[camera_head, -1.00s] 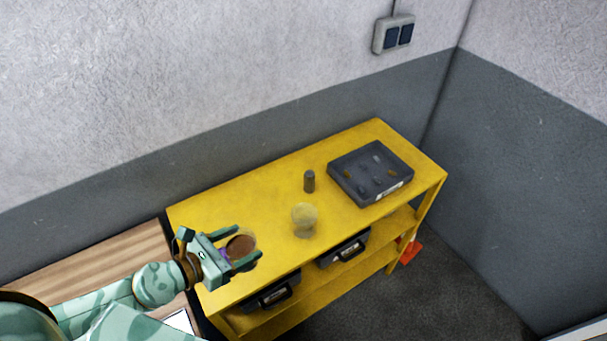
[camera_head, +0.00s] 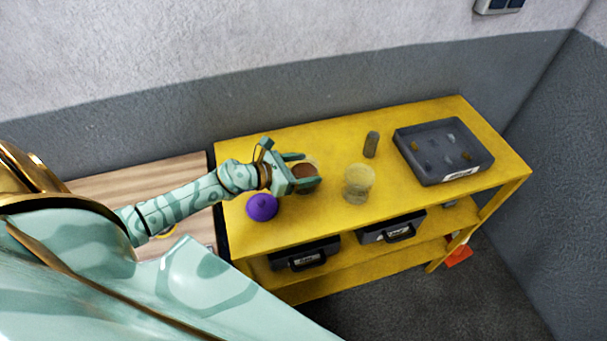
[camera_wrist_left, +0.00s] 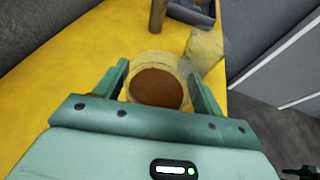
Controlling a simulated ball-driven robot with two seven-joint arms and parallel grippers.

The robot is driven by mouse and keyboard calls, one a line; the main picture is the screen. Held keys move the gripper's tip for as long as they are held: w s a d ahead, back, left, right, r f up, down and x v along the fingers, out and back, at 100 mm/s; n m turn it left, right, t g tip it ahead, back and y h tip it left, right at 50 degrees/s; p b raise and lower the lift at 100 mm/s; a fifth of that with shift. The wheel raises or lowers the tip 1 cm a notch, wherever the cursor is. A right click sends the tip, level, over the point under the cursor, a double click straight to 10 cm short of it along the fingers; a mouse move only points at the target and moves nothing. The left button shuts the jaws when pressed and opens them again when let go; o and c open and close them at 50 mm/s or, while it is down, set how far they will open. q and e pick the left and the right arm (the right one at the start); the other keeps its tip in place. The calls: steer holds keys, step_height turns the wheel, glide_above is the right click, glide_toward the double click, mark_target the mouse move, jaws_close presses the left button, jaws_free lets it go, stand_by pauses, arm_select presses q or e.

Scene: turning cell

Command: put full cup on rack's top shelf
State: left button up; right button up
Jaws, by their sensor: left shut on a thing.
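My left gripper (camera_head: 306,170) is shut on a clear cup with brown content (camera_head: 306,179). The cup is upright between the two fingers, and it also shows in the left wrist view (camera_wrist_left: 156,88). It is over the left part of the yellow rack's top shelf (camera_head: 330,135). I cannot tell whether its base touches the shelf.
A pale see-through cup (camera_head: 359,184) stands just right of the held cup. A dark cylinder (camera_head: 371,144) and a dark tray (camera_head: 437,177) with small parts are farther right. A purple object (camera_head: 262,207) is left. Black boxes (camera_head: 305,256) sit below.

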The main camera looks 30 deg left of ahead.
arm_select(q)
steer(key=shift+f, duration=0.4)
steer(key=shift+f, duration=0.15)
steer(key=o, duration=1)
steer(key=shift+c, duration=0.2)
steer(key=shift+r, duration=0.3)
steer(key=b+v, duration=0.1)
steer(key=v, duration=1.1)
